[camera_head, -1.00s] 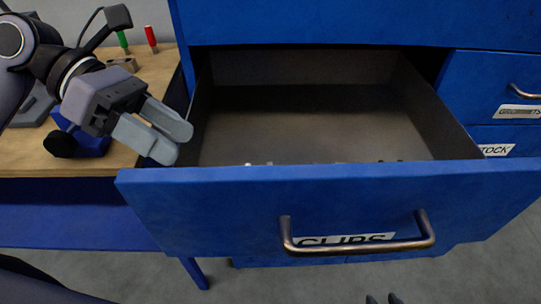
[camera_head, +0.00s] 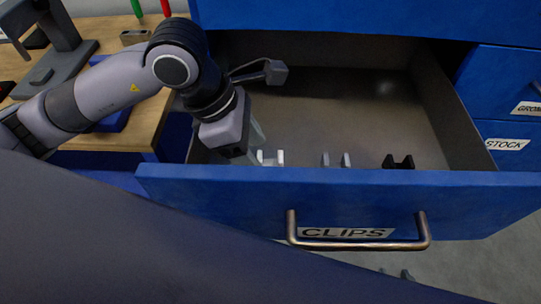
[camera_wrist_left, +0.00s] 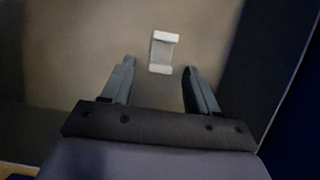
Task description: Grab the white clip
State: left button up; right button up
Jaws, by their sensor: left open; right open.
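The white clip (camera_head: 270,157) lies on the floor of the open drawer, just behind its front panel at the left. In the left wrist view the white clip (camera_wrist_left: 164,52) lies just beyond the fingertips, between their lines. My left gripper (camera_head: 256,143) is inside the drawer, pointing down beside the clip. In the left wrist view its fingers (camera_wrist_left: 160,68) are apart with nothing between them. The drawer front hides the clip's lower part. Two small fingertips of my right gripper (camera_head: 396,273) show below the drawer, apart and empty.
The blue drawer front (camera_head: 200,195) has a metal handle and a CLIPS label. A grey clip (camera_head: 336,160) and a black clip (camera_head: 398,162) lie to the right along the front panel. A wooden workbench (camera_head: 100,140) stands at the left. The drawer's back is clear.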

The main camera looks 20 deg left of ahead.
pick_arm(q)
jog(key=shift+x, duration=1)
jog(key=shift+c, duration=0.3)
jog(key=c, duration=1)
jog(key=shift+c, duration=0.2)
jog(key=shift+r, duration=0.1)
